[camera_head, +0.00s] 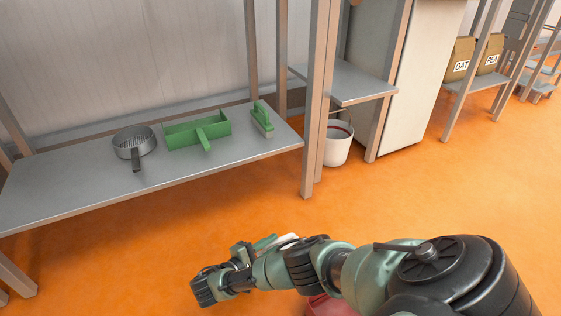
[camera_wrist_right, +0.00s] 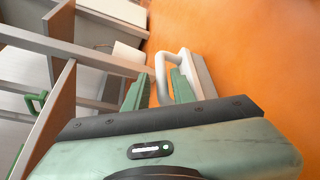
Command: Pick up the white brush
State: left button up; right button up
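The white brush (camera_wrist_right: 200,75) shows in the right wrist view, its looped handle between the two green fingers of my right gripper (camera_wrist_right: 160,86). One finger passes through the loop, and the fingers look closed on the handle. Orange floor shows behind the brush. In the head view, a small pale part (camera_head: 285,241), probably the brush, shows behind my right arm near the green gripper part (camera_head: 262,243); the rest is hidden. My left gripper is in neither view.
A grey shelf (camera_head: 70,185) holds a round strainer (camera_head: 134,141), a green tray (camera_head: 197,129) and a green brush (camera_head: 262,119). A white bucket (camera_head: 337,143) stands by the shelf posts. A red thing (camera_head: 325,305) is partly hidden under my arm. Orange floor is open at right.

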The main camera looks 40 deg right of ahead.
aim_at(281, 238)
jog(key=x, duration=0.1)
jog(key=b+x, duration=0.2)
jog(key=shift+s+d+f, duration=0.1)
jog(key=shift+d+f, duration=0.25)
jog(key=shift+d+b, duration=0.3)
jog(key=shift+d, duration=0.05)
jog(key=shift+r, duration=0.1)
grip_shut()
dwell(0.8)
